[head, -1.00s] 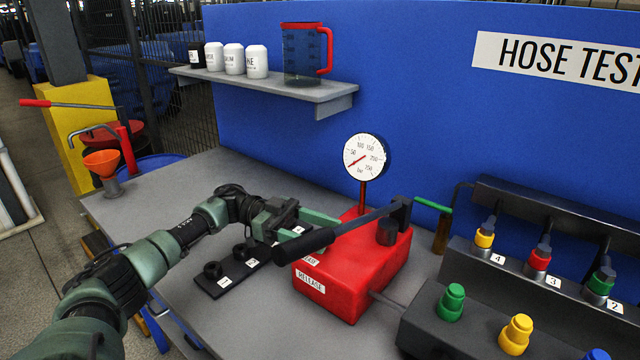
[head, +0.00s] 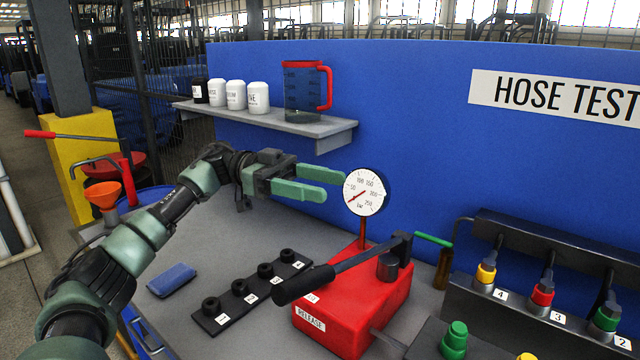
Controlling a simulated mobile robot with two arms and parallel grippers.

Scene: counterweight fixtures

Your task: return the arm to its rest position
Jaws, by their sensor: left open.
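My left gripper (head: 318,183) is raised above the bench in the head view, its two green fingers apart and empty. The fingers point right, with their tips just left of the round pressure gauge (head: 366,192); I cannot tell the gap in depth. My left arm (head: 165,215) comes in from the lower left and reaches up over the bench. My right gripper is not in view.
A red pump box (head: 355,305) with a black-gripped lever (head: 305,285) stands below. A black numbered strip (head: 250,290) and a blue block (head: 171,280) lie on the bench (head: 215,255). A shelf (head: 330,130) holds a jug (head: 300,92) and several canisters. Hose fittings (head: 542,295) stand right.

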